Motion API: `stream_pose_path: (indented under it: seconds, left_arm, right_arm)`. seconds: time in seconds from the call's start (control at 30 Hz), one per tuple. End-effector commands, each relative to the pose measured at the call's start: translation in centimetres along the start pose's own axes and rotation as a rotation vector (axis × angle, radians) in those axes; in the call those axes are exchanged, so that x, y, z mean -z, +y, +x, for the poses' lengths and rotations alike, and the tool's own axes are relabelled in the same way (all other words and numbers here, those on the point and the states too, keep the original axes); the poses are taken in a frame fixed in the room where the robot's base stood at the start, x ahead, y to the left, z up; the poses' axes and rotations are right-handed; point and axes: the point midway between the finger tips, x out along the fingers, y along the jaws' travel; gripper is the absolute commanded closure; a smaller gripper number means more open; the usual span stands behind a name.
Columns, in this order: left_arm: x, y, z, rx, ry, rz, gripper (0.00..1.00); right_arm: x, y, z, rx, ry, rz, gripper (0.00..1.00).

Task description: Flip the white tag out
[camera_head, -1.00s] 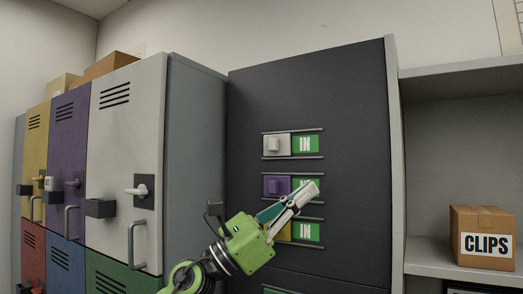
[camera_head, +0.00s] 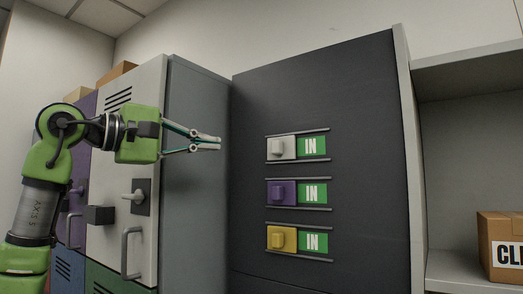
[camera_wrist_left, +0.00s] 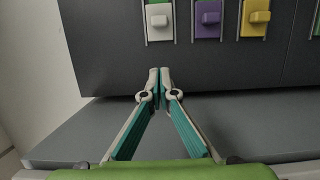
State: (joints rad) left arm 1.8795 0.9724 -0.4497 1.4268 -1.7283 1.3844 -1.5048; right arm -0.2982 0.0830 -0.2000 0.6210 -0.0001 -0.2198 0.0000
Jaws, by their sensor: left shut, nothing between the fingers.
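The white tag (camera_head: 282,148) is the top one of a column on the dark panel. It sits at the left of its rails, with a green IN label (camera_head: 312,146) showing to its right. In the left wrist view the white tag (camera_wrist_left: 159,16) is at the top, beyond the fingertips. My left gripper (camera_head: 219,143) is shut and empty. Its tips point right, to the left of the white tag and apart from it. My right gripper is not in view.
Below are a purple tag (camera_head: 281,193) and a yellow tag (camera_head: 282,239), each with a green IN label. Lockers with handles (camera_head: 132,252) stand at the left. At the right a shelf holds a CLIPS box (camera_head: 500,240).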

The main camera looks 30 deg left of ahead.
Motion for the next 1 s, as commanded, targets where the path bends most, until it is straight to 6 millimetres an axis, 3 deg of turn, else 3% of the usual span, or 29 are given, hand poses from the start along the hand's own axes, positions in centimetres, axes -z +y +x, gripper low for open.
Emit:
stream_pose_path:
  seconds: [0.37, 0.53, 0.67, 1.0]
  left_arm:
    - [0.3, 0.1, -0.4, 0.005, 0.011, 0.007, 1.0]
    - [0.3, 0.1, 0.5, 0.006, 0.009, 0.006, 1.0]
    - [0.2, 0.2, 2.5, 0.008, 0.008, 0.006, 1.0]
    - [0.3, 0.3, 9.8, 0.008, 0.008, 0.005, 1.0]
  right_arm:
    - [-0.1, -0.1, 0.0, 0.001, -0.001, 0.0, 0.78]
    - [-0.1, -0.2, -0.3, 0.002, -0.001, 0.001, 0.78]
    - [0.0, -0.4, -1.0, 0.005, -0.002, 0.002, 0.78]
    - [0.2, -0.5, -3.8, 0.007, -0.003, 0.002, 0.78]
